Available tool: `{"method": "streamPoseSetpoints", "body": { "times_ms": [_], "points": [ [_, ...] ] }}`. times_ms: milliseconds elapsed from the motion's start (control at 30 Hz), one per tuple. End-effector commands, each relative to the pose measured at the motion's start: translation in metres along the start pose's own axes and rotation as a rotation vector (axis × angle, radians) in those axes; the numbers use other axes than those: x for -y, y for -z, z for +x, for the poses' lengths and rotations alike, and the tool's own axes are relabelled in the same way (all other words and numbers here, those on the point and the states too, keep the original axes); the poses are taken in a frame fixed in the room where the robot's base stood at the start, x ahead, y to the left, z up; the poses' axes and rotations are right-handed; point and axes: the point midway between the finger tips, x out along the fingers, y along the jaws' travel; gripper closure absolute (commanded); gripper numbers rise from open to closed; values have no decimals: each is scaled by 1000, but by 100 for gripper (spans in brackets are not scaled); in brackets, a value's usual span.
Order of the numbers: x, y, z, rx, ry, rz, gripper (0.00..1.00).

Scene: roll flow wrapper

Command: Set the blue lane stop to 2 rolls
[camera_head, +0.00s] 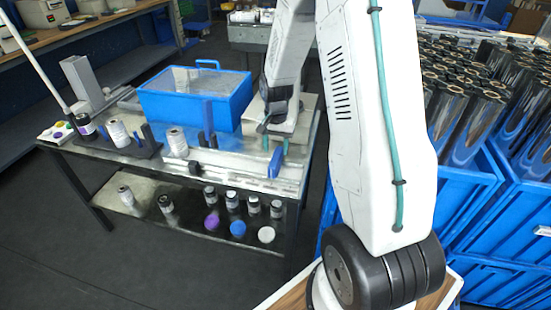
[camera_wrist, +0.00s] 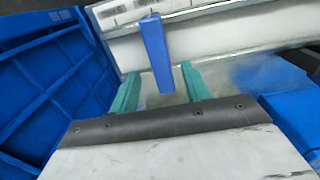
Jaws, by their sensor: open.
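The blue lane stop (camera_head: 275,162) is an upright blue plate at the front edge of the table, towards its right end. In the wrist view the blue stop (camera_wrist: 154,52) stands upright against the pale rail, just beyond and between my fingertips. My gripper (camera_head: 276,138) is just behind the stop in the head view, pointing down. In the wrist view my gripper (camera_wrist: 163,84) has its two teal fingers apart, with a gap between them. Whether a finger touches the stop I cannot tell. The markings on the rail are too small to read.
A blue bin (camera_head: 195,95) stands on the table behind the rail. Several labelled rolls (camera_head: 117,132) stand at the left, and others on the lower shelf (camera_head: 150,206). Blue crates of dark rolls (camera_head: 470,185) fill the right side. Dark floor (camera_head: 120,265) is free in front.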

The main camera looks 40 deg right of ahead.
Motion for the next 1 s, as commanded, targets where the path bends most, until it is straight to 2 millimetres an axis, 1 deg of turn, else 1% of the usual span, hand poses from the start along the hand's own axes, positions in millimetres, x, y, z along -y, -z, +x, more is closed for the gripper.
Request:
{"method": "streamPoseSetpoints", "body": {
  "times_ms": [33,100,200,300,433,667,700,767,800,833,867,1000],
  "points": [
    [0,-1,10,3,-2,-1,53],
    [0,-1,22,4,-2,-1,53],
    [0,-1,36,3,-2,-2,53],
    [0,-1,46,2,-1,-2,53],
    [0,-1,53,0,0,-2,53],
    [0,0,54,0,0,-2,53],
    [0,0,54,0,0,-2,58],
    [0,0,54,0,0,-2,75],
    [0,0,54,0,0,-2,86],
    [0,0,53,0,0,-2,94],
    [0,0,53,0,0,-1,100],
    [2,0,53,0,0,-2,100]
  ]
}}
